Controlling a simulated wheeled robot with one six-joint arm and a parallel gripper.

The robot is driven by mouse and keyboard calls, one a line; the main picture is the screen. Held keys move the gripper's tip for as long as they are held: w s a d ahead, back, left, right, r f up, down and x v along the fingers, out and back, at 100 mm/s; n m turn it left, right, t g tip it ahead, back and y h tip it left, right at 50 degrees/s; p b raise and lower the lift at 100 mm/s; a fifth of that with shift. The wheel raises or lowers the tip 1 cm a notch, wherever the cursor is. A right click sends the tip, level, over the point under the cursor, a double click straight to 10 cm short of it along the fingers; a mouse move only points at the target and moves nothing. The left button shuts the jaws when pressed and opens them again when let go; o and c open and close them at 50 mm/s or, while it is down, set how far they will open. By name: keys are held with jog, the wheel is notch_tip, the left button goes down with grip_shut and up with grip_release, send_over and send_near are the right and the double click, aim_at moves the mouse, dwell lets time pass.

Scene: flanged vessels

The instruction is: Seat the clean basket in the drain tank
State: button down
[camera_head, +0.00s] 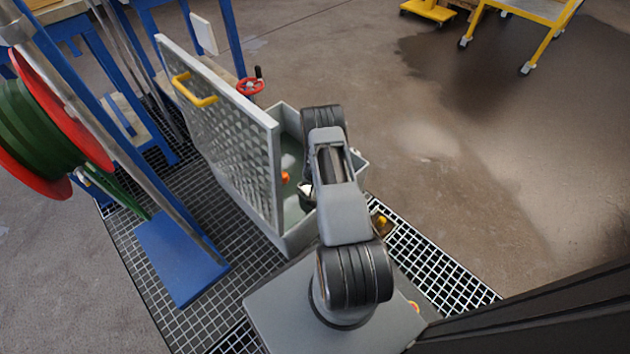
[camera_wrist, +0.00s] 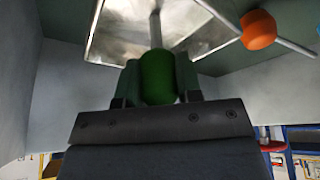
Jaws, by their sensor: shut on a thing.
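The drain tank (camera_head: 295,240) is a grey open box under my arm in the head view. In the wrist view its grey inner walls (camera_wrist: 225,105) surround my gripper. My gripper (camera_wrist: 158,88) is shut on a green grip. A metal rod runs from this grip to a shiny square-framed piece, which looks like the basket (camera_wrist: 130,30). Its far edges are cut off by the picture. In the head view my arm hides the gripper and most of the basket. I cannot tell whether the basket touches the tank's floor or a seat.
A perforated panel (camera_head: 215,120) with a yellow handle (camera_head: 194,90) stands upright along the tank's left side. An orange ball (camera_wrist: 258,30) on a rod is close right of the basket. A red handwheel (camera_head: 250,87) is behind. A hose reel (camera_head: 40,120) stands left.

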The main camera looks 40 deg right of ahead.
jog(key=shift+f+b, duration=0.75)
jog(key=shift+f, duration=0.2)
jog(key=c, duration=0.7)
grip_release()
jog(key=p+v, duration=0.6)
jog(key=v, duration=0.8)
